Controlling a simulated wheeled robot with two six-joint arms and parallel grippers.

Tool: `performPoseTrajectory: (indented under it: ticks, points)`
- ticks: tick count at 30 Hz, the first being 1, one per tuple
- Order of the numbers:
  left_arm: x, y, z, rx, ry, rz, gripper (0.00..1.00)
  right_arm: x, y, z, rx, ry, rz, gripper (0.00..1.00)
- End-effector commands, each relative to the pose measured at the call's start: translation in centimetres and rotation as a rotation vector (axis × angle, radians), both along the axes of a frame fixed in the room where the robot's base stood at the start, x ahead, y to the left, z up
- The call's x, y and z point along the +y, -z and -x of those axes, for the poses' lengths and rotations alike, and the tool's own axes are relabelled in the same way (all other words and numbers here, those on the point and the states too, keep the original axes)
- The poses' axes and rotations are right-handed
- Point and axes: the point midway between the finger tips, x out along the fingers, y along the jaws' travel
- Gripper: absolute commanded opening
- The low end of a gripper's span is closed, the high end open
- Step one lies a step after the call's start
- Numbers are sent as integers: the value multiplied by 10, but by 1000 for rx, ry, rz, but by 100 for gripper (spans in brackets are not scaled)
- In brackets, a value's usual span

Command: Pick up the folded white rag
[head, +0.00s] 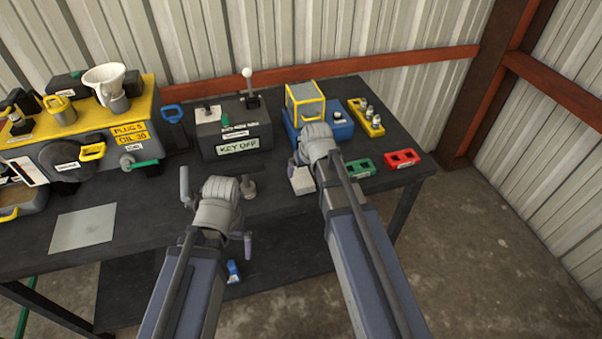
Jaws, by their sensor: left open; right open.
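A small white block-like item, which looks like the folded white rag (301,181), lies on the dark workbench in front of the blue and yellow box. My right gripper (314,148) is above and just behind it in the head view, and its wrist and arm cover part of the rag's right side. Its fingers are mostly hidden; it is open, and I cannot tell if it touches the rag. My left gripper (216,205) is open, its fingers spread apart over the front of the bench, left of the rag, with nothing seen between them.
The dark bench (150,228) holds a grey key-off box (232,135) with a lever, a blue and yellow box (305,103), a green tray (360,168), a red tray (402,158) and a flat grey sheet (83,228). A yellow-topped engine (80,140) stands left.

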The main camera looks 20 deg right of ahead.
Motion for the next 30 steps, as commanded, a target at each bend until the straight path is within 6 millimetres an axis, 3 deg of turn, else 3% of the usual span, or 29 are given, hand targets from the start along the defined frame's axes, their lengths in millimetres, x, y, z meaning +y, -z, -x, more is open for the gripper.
performPoseTrajectory:
  ticks: [9,19,30]
  points:
    - [0,24,0,0,0,0,100,1,24,-9,1,-1,0,100]
    - [0,31,0,0,0,0,100,1,31,-14,2,-1,0,100]
    - [0,70,0,0,0,0,100,1,70,-36,2,-1,0,100]
